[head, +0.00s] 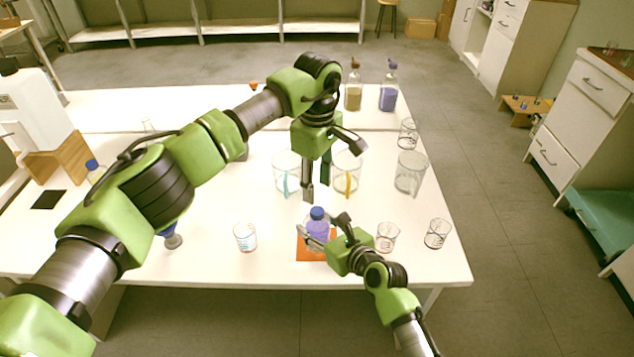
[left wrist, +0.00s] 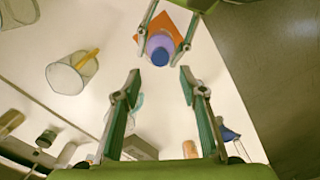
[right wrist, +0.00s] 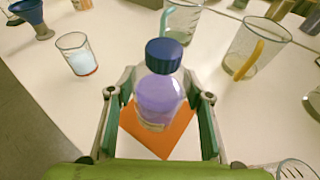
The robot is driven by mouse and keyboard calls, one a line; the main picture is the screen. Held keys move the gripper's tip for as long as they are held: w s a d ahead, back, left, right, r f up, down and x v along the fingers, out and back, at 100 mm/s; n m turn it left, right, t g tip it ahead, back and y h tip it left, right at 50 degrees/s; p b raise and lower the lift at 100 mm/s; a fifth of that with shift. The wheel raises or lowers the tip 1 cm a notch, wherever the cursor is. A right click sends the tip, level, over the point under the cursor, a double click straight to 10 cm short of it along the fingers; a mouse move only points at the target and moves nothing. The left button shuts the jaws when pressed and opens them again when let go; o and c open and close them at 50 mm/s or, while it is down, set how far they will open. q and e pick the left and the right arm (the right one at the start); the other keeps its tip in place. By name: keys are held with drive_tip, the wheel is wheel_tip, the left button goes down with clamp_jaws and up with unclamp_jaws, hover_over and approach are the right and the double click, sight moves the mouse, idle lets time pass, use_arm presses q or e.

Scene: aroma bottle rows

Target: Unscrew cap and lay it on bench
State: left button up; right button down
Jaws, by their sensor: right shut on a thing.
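A clear bottle of purple liquid (head: 317,230) with a blue screw cap (head: 317,213) stands upright over an orange mat (head: 309,253) near the bench's front edge. The cap is on the bottle, as the right wrist view shows (right wrist: 164,55). My right gripper (head: 322,232) is shut on the bottle's body from the front right; its fingers also flank the bottle in the right wrist view (right wrist: 160,105). My left gripper (head: 316,192) points down above and behind the cap. Its fingers are open and empty in the left wrist view (left wrist: 158,75), with the cap (left wrist: 160,56) just beyond their tips.
Empty beakers (head: 387,237) and (head: 438,233) stand right of the mat. A beaker with white contents (head: 245,238) stands left. Beakers with a teal rod (head: 287,172) and a yellow rod (head: 346,174) stand behind. White bench (head: 210,265) is bare between the mat and left beaker.

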sight(317, 210)
use_arm(q)
drive_tip(key=m, duration=0.5)
drive_tip(key=shift+m, duration=0.3)
drive_tip(key=m, duration=0.5)
drive_tip(key=shift+f+m, duration=0.4)
drive_tip(key=shift+f, duration=0.15)
wheel_tip(317, 210, down, 7)
drive_tip(key=shift+r, duration=0.1)
clamp_jaws()
